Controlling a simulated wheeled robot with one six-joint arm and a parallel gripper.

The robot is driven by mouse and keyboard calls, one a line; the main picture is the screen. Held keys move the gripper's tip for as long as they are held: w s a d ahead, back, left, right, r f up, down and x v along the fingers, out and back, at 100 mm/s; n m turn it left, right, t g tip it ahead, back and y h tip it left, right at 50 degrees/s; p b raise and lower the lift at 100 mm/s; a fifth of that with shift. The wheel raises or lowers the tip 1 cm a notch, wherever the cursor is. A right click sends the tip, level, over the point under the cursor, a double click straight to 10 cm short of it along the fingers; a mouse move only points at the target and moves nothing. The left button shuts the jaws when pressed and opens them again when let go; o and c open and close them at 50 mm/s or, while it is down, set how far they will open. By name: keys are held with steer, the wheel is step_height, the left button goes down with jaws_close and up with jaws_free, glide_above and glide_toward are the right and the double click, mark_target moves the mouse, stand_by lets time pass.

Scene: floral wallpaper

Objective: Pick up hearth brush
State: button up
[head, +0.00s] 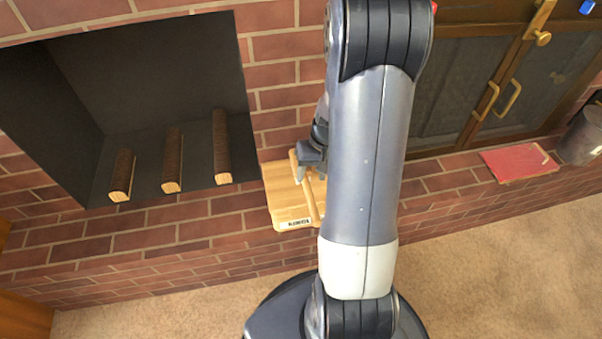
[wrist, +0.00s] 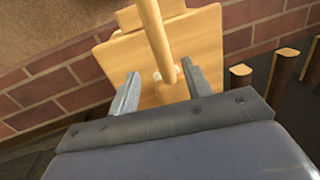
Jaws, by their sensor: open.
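A light wooden rod-like handle, likely the hearth brush (head: 309,199), lies on a pale wooden board (head: 283,202) on the brick hearth. Its brush end cannot be made out. In the wrist view the handle (wrist: 157,38) runs down from the top edge, over the board (wrist: 118,58), and ends between my fingers. My gripper (head: 310,166) is open at the far end of the handle; in the wrist view its two fingertips (wrist: 161,75) stand on either side of the handle's end, with gaps. My arm hides part of the board's right side in the head view.
The dark fireplace with several brown logs (head: 173,160) opens at left. A red book (head: 518,163) and a grey metal bucket (head: 580,136) sit on the hearth at right, below a dark cabinet (head: 490,85). Carpet (head: 480,270) lies clear in front.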

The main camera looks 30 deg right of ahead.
mark_target(307, 178)
steer(key=f, duration=0.1)
steer(key=w+a+f+b, duration=0.1)
steer(key=f, duration=0.3)
steer(key=shift+w+a+b, duration=0.15)
steer(key=shift+w+b, duration=0.05)
steer(key=shift+b, duration=0.15)
steer(key=shift+r, duration=0.1)
steer(key=shift+c, duration=0.2)
jaws_close()
